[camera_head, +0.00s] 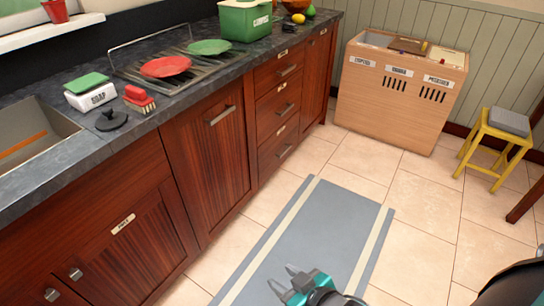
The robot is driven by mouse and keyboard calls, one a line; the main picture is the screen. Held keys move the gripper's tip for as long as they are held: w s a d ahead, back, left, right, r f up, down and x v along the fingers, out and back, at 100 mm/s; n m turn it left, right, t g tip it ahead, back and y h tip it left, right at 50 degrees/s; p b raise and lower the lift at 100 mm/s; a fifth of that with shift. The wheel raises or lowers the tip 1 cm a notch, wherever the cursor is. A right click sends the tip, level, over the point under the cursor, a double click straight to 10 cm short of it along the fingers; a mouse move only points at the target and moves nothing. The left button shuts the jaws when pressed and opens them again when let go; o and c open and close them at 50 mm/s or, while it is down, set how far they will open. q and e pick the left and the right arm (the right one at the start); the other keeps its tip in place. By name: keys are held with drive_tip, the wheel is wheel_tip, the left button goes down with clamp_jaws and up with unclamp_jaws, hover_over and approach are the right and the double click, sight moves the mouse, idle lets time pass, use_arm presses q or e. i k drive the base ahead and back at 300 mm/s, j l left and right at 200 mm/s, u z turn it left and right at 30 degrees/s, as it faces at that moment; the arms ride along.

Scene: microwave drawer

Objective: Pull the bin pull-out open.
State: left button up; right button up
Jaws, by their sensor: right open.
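A tall dark-wood front (209,165) in the lower cabinet row, with a horizontal metal bar handle (222,115) near its top, looks like the bin pull-out. It sits flush with its neighbours, so it appears shut. No readable label confirms which front it is. My right gripper (284,279) is at the bottom middle, above the floor mat. Its two fingers are apart with nothing between them. It is to the right of and apart from the handle. My left gripper is not in view.
Drawers (280,105) adjoin the front on the right, and a sink cabinet (100,245) on the left. A grey striped mat (322,232) lies before them. A wooden sorting bin (398,90) and a yellow stool (495,145) stand behind. The tiled floor between is clear.

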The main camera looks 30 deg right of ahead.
sight(210, 146)
drive_tip(key=z, duration=0.5)
drive_tip(key=i+j+u, duration=0.1)
drive_tip(key=i, duration=0.45)
drive_tip(key=i+j+u, duration=0.1)
drive_tip(key=i+j, duration=0.15)
drive_tip(key=i, duration=0.3)
